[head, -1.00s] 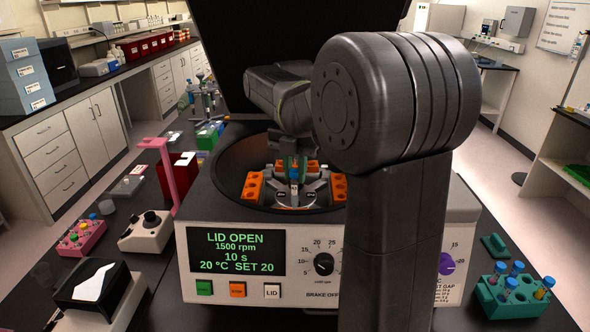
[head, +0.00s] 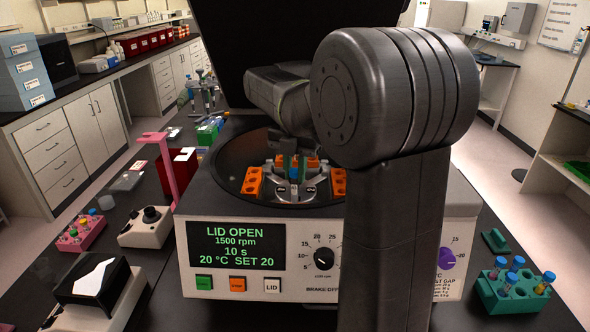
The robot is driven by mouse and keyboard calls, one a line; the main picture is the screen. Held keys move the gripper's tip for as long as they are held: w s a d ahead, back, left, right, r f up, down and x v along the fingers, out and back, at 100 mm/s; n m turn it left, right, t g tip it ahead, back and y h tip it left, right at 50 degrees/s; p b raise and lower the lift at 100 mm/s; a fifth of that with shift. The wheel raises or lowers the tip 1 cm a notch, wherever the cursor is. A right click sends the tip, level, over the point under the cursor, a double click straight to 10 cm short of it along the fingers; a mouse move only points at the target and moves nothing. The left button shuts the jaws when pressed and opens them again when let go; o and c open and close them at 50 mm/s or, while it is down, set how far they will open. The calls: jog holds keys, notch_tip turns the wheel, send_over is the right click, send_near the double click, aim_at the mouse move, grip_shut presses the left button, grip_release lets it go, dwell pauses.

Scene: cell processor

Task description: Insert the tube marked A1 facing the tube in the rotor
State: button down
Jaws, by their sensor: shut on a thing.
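The centrifuge stands in front of me with its lid open, and its front panel (head: 236,246) reads LID OPEN. The rotor (head: 314,192) inside the bowl carries orange tube holders, among them one at the left (head: 252,183) and one at the right (head: 339,183). My gripper (head: 294,172) is down in the bowl over the rotor's middle, shut on a blue-capped tube (head: 294,174). The tube's lower part is hard to make out, and I cannot tell whether it is in a hole. No A1 mark is readable. I cannot make out another tube in the rotor.
A teal rack (head: 517,292) with several blue-capped tubes stands at the right. A pink rack (head: 80,233) is at the left. A pink stand (head: 166,170) rises beside the centrifuge. The raised dark lid (head: 300,35) stands behind my arm.

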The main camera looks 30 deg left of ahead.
aim_at(295, 202)
jog(key=shift+f+b, duration=1.35)
jog(key=shift+f, duration=1.25)
jog(key=shift+f, duration=0.45)
jog(key=c, duration=1.2)
grip_release()
notch_tip(295, 202, up, 14)
jog(key=shift+f+b, duration=0.1)
jog(key=shift+b, duration=0.2)
